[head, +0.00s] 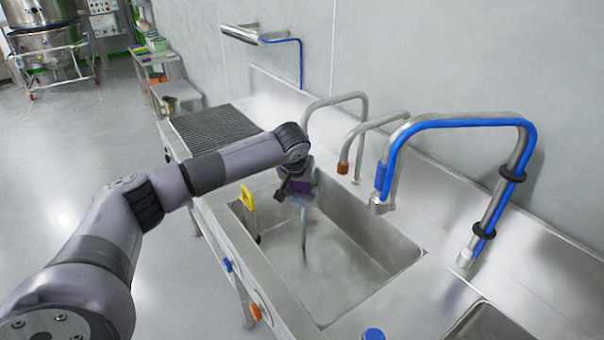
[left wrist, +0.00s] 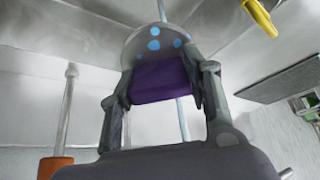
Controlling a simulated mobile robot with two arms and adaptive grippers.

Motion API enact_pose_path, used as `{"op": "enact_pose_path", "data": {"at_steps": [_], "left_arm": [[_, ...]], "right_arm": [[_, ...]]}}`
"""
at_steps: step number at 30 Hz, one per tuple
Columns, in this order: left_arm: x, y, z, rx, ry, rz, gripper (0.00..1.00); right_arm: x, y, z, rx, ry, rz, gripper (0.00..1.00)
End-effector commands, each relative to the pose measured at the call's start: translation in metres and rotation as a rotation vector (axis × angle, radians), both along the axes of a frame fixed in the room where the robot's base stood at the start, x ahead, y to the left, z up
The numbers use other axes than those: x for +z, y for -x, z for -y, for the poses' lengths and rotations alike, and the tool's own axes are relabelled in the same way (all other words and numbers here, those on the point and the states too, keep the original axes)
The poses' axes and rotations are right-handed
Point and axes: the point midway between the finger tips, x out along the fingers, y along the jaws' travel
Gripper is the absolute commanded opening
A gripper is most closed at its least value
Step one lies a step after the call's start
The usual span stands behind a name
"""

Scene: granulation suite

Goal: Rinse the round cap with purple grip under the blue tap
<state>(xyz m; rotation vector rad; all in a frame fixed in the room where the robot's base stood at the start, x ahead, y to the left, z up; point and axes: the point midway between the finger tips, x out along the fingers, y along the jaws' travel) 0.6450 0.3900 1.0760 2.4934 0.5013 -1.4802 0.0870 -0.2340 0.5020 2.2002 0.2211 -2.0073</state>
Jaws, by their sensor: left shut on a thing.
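My left gripper (head: 298,188) is over the sink basin, shut on the purple grip (left wrist: 160,81) of the round cap. A thin grey streak (head: 304,230), which looks like running water, drops below the cap into the basin. The left steel tap (head: 335,101) reaches toward my wrist; its tip is hidden. A large tap with a blue hose (head: 450,124) stands farther right, apart from the cap. My right gripper is not in view.
An orange-tipped tap (head: 343,168) stands close right of my gripper. The steel sink basin (head: 385,263) is open below. A yellow-handled item (head: 248,199) is at its left edge. Blue (head: 228,265) and orange (head: 256,311) levers are on the front.

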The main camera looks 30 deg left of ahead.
Motion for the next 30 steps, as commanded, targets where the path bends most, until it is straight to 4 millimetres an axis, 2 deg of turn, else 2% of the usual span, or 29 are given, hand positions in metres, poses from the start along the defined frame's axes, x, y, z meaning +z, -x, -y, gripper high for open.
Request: {"op": "enact_pose_path", "data": {"at_steps": [11,30], "left_arm": [[0.004,0.001,0.001,0.000,0.000,0.003,0.06],[0.040,0.044,0.018,0.000,-0.001,0.002,0.06]], "right_arm": [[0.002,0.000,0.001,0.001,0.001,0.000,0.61],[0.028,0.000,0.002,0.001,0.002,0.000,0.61]]}}
